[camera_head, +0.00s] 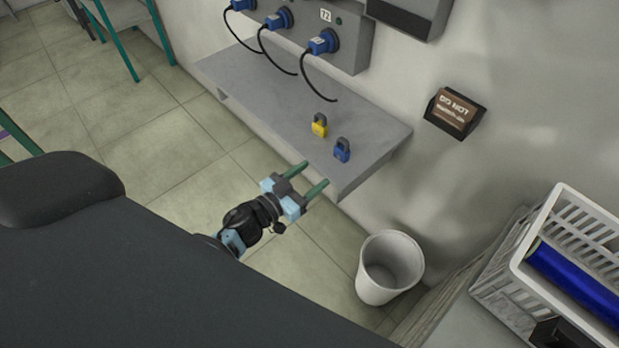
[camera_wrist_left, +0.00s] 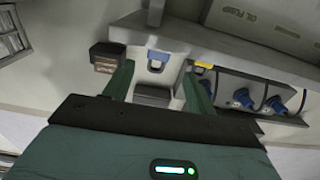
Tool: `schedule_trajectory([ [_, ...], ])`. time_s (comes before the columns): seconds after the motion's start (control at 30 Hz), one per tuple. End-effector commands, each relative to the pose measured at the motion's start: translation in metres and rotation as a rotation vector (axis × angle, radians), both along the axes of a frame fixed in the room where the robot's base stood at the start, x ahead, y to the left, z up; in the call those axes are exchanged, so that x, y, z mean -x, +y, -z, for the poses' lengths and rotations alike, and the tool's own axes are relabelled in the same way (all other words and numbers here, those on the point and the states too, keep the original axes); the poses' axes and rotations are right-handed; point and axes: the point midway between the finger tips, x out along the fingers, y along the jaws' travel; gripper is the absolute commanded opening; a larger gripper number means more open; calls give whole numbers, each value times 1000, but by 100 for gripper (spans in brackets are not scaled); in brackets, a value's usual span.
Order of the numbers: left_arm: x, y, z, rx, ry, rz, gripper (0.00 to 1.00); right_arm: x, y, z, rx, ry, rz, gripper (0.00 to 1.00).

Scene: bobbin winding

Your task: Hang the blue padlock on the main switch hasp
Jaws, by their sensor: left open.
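The blue padlock (camera_head: 341,150) stands on the grey shelf (camera_head: 264,109) near its right end, shackle up. It also shows between my fingers in the left wrist view (camera_wrist_left: 155,67). My left gripper (camera_head: 315,175) is open and empty at the front edge of the shelf, a short way from the blue padlock and pointing toward it. In the left wrist view my open left gripper (camera_wrist_left: 158,72) has a finger on each side of the padlock's image. I cannot make out the main switch hasp. My right gripper is not in view.
A yellow padlock (camera_head: 319,127) stands left of the blue one. Blue plugs (camera_head: 322,43) with black cables sit in the wall panel above the shelf. A dark sign box (camera_head: 455,112) is on the wall. A white bin (camera_head: 389,268) and white crate (camera_head: 571,190) are right.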

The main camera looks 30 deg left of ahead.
Motion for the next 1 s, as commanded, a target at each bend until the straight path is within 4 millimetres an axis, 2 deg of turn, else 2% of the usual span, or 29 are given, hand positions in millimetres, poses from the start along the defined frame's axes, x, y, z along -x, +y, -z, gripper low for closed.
schedule_trajectory([
  [0.27,-10,-3,0,-1,0,-1,56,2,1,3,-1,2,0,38],
  [0.63,-47,-17,1,-1,1,-1,56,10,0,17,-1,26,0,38],
  [1.0,-78,-28,0,0,0,-2,56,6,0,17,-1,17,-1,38],
])
